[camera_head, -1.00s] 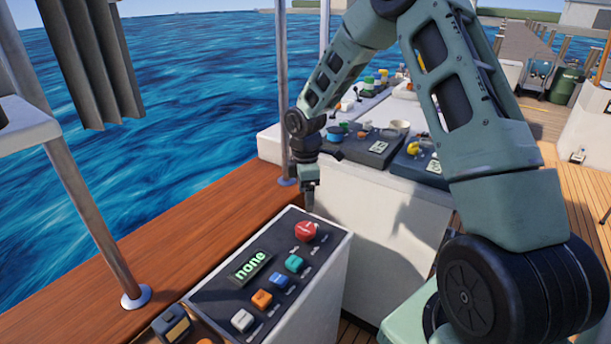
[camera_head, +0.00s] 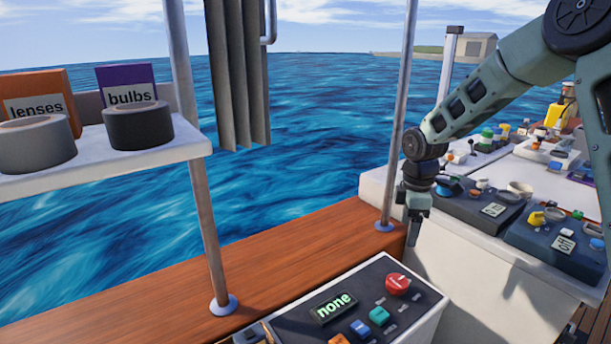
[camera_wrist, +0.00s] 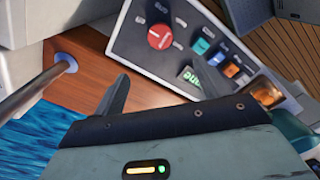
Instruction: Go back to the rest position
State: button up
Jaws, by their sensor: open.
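My gripper (camera_head: 413,228) hangs pointing down, beyond the far right corner of the control box (camera_head: 428,318), near the side of the white counter. In the wrist view my gripper (camera_wrist: 163,97) shows two fingers spread wide apart with nothing between them. The control box has a red knob (camera_head: 398,284), a display (camera_head: 332,308) reading "none" and a row of coloured buttons. In the wrist view the red knob (camera_wrist: 160,37) lies beyond the fingers, apart from them.
A white counter (camera_head: 470,262) on the right carries dark trays (camera_head: 478,205) with small parts. A metal pole (camera_head: 207,240) stands on the wooden ledge (camera_head: 300,250). A shelf (camera_head: 95,165) at left holds tape rolls and boxes labelled "lenses" and "bulbs". Water lies beyond the ledge.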

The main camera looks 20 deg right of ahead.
jog(key=s+a+r+m, duration=0.1)
jog(key=s+a+r, duration=0.3)
jog(key=a, duration=0.5)
jog(key=s+a+r+m, duration=0.1)
jog(key=s+a, duration=0.4)
jog(key=a, duration=0.3)
jog(key=s+a+r+m, duration=0.1)
jog(key=s+a, duration=0.3)
jog(key=s, duration=0.6)
jog(key=s+a+r+m, duration=0.1)
jog(key=s+a, duration=0.4)
jog(key=s, duration=0.6)
jog(key=shift+s+r+m+y, duration=0.3)
jog(key=shift+r+m, duration=0.05)
jog(key=shift+m, duration=0.35)
jog(key=shift+a, duration=0.1)
